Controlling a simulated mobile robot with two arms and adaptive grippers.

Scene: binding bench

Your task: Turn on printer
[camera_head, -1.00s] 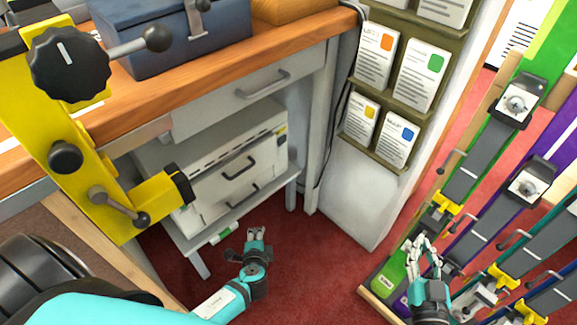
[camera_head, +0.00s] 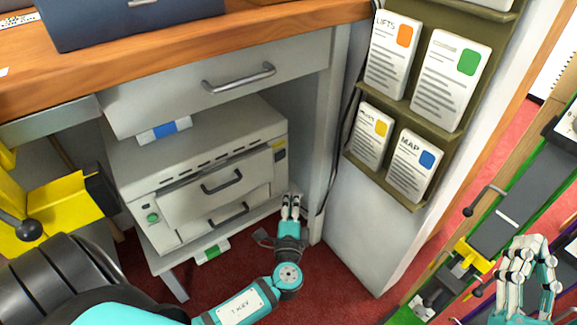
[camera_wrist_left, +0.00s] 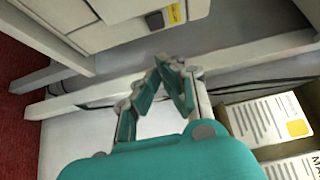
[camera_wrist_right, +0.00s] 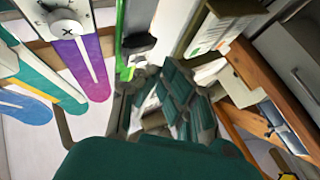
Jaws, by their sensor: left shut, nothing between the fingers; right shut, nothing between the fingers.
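The printer (camera_head: 205,165) is a pale grey box with two dark handles on its front. It stands on a low shelf under the bench. A green button (camera_head: 152,218) is at its lower left front. My right gripper (camera_head: 530,250) is shut and empty at the lower right, far from the printer.
The wooden bench top (camera_head: 190,50) and a drawer (camera_head: 220,85) overhang the printer. A bench leg (camera_head: 330,150) and a card rack (camera_head: 410,110) are to the right. A yellow clamp (camera_head: 55,205) stands at left. Rails fill the lower right. Red floor lies in front.

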